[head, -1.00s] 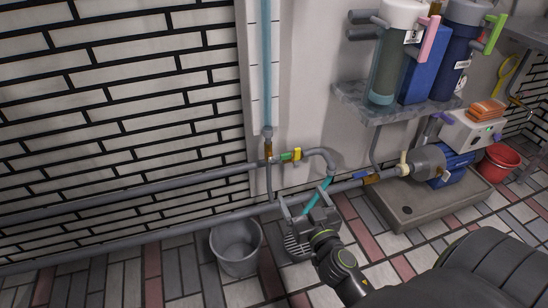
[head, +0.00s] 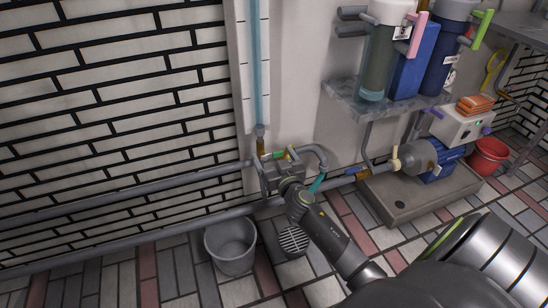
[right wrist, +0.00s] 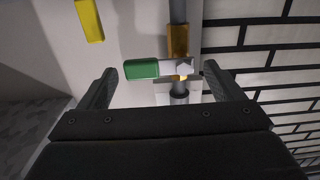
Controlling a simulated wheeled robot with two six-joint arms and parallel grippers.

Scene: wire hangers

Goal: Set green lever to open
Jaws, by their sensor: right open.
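The green lever (right wrist: 142,69) shows in the right wrist view, sticking out to the left from a pivot nut on a brass valve (right wrist: 178,42). It lies crosswise to the grey pipe (right wrist: 179,10) that runs through the valve. My right gripper (right wrist: 160,72) is open, with one finger left of the lever's tip and the other right of the pivot; no contact shows. In the head view my right gripper (head: 278,169) is at the wall pipes and mostly hides the lever. My left gripper is not in view.
A yellow handle (right wrist: 89,19) is at the upper left of the wrist view. In the head view a grey bucket (head: 231,245) stands on the floor below the pipes. A pump (head: 420,157) and a shelf with filters (head: 350,101) are to the right.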

